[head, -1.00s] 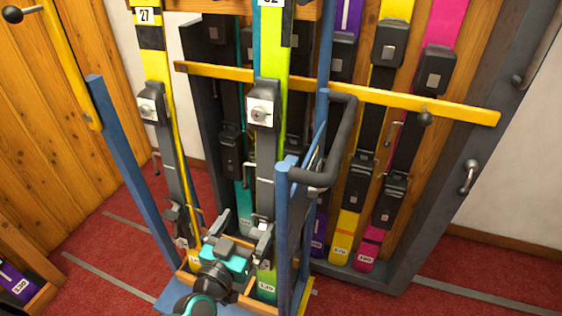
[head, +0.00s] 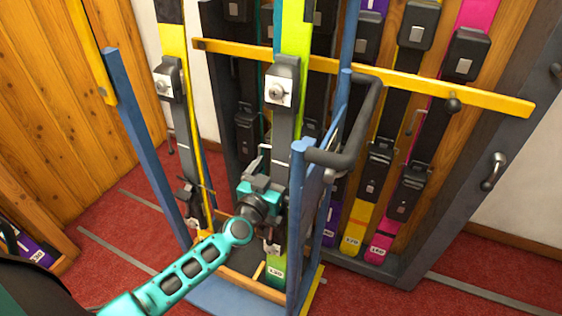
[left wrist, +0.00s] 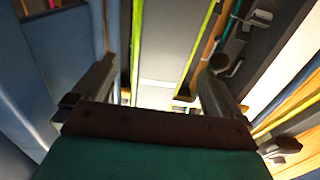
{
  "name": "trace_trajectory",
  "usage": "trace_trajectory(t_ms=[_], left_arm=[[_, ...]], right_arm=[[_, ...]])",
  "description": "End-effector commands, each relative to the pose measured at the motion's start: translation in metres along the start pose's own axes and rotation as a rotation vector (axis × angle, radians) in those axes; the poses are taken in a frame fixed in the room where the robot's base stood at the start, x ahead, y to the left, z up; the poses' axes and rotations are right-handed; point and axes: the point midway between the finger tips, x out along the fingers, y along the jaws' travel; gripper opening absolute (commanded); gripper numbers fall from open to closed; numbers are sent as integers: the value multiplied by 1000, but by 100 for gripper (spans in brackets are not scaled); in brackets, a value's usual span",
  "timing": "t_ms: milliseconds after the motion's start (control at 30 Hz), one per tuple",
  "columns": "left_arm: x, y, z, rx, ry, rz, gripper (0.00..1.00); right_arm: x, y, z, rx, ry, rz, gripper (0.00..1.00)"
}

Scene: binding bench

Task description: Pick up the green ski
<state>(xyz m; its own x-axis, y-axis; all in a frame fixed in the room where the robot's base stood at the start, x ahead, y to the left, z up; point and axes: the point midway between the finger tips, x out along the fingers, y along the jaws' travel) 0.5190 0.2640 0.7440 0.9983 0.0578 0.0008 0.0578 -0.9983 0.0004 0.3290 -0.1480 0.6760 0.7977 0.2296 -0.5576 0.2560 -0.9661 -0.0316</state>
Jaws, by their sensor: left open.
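The green ski (head: 296,45) stands upright in the blue-framed rack, with a black and silver binding (head: 282,85) on its front and a numbered lime end at the bottom. My left gripper (head: 262,158) is open, close in front of the lower part of this ski, just below the upper binding. In the left wrist view the two dark fingers (left wrist: 155,85) are spread apart. Lime-green strips (left wrist: 136,45) show between and beyond them; I cannot tell whether the fingers touch the ski. My right gripper is not in view.
A yellow and black ski (head: 172,40) stands to the left in the same rack. A blue post (head: 143,145) and a dark curved handle (head: 345,145) flank the rack. A yellow bar (head: 430,88) crosses a wall rack of several skis behind. Red carpet lies at lower left.

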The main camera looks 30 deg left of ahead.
Motion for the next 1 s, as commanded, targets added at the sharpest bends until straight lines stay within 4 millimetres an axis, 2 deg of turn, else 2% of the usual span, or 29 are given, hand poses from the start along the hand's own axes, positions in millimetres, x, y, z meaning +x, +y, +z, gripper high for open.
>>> trace_trajectory(t_ms=[33, 167, 433, 1000], left_arm=[[8, 0, 2, 1, 2, 1, 100], [20, 0, 1, 1, 1, 1, 100], [23, 0, 1, 0, -1, 1, 100], [22, 0, 0, 0, -1, 1, 46]], right_arm=[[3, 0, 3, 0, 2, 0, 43], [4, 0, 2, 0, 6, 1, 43], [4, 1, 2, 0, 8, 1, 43], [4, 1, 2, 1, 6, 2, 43]])
